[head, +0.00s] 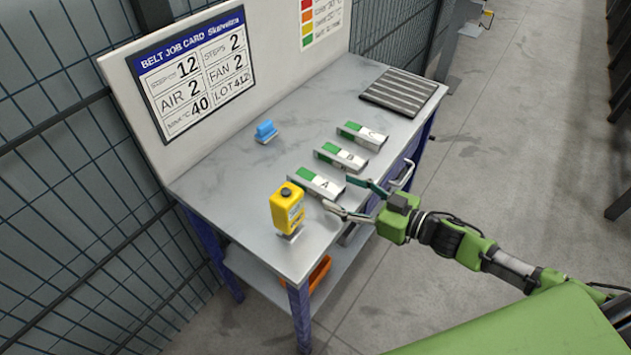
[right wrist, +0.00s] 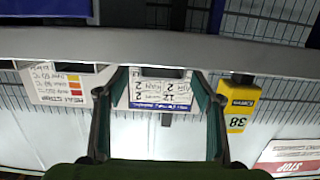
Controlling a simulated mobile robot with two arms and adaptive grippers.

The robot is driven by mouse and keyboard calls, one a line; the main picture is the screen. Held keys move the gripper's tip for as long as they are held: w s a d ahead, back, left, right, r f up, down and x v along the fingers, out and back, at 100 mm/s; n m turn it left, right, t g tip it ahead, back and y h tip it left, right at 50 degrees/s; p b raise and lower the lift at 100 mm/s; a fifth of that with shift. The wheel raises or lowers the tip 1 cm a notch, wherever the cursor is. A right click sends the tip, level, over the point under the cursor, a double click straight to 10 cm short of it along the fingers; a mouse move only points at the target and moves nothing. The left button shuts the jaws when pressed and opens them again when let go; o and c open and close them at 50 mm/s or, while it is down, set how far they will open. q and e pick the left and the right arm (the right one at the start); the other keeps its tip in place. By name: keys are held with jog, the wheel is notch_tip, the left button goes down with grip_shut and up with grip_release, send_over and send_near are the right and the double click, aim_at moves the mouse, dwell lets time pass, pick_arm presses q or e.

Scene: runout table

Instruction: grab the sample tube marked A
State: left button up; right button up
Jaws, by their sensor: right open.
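The sample tube marked A (head: 316,183) is a grey, box-shaped piece with a green end, lying near the table's front edge. Similar pieces marked B (head: 341,157) and C (head: 362,136) lie behind it in a row. My right gripper (head: 340,197) is open and empty at the front end of A, its fingers spread to either side. I cannot tell whether it touches A. In the right wrist view, upside down, the open fingers (right wrist: 160,85) frame a dark end that seems to be A's. My left gripper is not in view.
A yellow meter (head: 287,208) stands close to the left of A. A blue item (head: 266,131) lies towards the backboard. A ribbed dark mat (head: 399,92) is at the table's far end. An orange item (head: 320,272) is on the lower shelf.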

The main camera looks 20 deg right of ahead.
aim_at(316, 183)
jog(key=x, duration=0.3)
jog(key=shift+w+a+p, duration=0.35)
jog(key=shift+w+a, duration=0.1)
jog(key=x, duration=0.2)
jog(key=p+x, duration=0.1)
jog(key=x, duration=0.1)
jog(key=shift+a+f, duration=0.15)
jog(key=shift+f, duration=0.1)
jog(key=shift+c, duration=1.2)
jog(key=c, duration=1.1)
